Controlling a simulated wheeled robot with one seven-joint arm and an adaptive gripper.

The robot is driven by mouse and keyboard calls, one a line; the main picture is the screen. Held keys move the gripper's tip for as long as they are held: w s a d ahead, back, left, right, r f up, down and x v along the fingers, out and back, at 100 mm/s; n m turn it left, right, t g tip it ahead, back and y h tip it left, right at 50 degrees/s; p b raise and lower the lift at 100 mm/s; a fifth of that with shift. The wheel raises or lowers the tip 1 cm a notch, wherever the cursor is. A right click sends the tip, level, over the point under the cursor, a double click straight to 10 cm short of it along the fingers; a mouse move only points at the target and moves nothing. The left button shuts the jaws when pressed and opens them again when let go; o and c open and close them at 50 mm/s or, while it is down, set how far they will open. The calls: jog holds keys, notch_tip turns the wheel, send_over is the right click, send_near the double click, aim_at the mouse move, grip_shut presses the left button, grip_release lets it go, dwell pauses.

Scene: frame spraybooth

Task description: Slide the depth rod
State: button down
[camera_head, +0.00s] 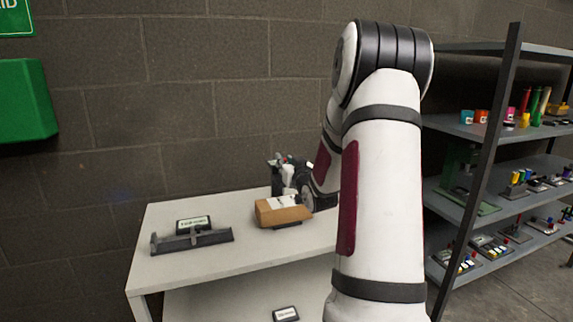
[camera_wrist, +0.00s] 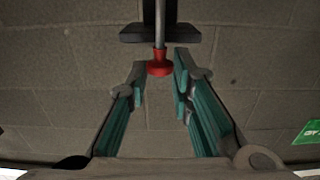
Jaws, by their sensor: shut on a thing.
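The depth rod (camera_wrist: 159,25) is a thin grey metal rod with a red knob (camera_wrist: 159,68) at its end, in the wrist view. It passes by a dark block (camera_wrist: 160,33) at the top of that view. My gripper (camera_wrist: 160,68) has teal-padded fingers, with the tips on either side of the red knob, shut on it. I cannot make out the rod or knob there.
The white table (camera_head: 225,262) stands against a grey block wall. The brown box (camera_head: 282,212) sits near its middle. A dark grey long fixture (camera_head: 192,241) and a small label sign (camera_head: 194,223) are at the left. A shelf rack (camera_head: 480,200) with several items stands at right.

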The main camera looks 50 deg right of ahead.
jog(key=c, duration=1.5)
grip_release()
jog(key=shift+r, duration=0.4)
jog(key=shift+o, duration=0.2)
jog(key=shift+f, duration=0.1)
jog(key=shift+s+a, duration=0.1)
jog(key=v, duration=1.1)
jog(key=shift+s+f, duration=0.2)
jog(key=shift+s, duration=0.2)
jog(key=shift+a, duration=0.15)
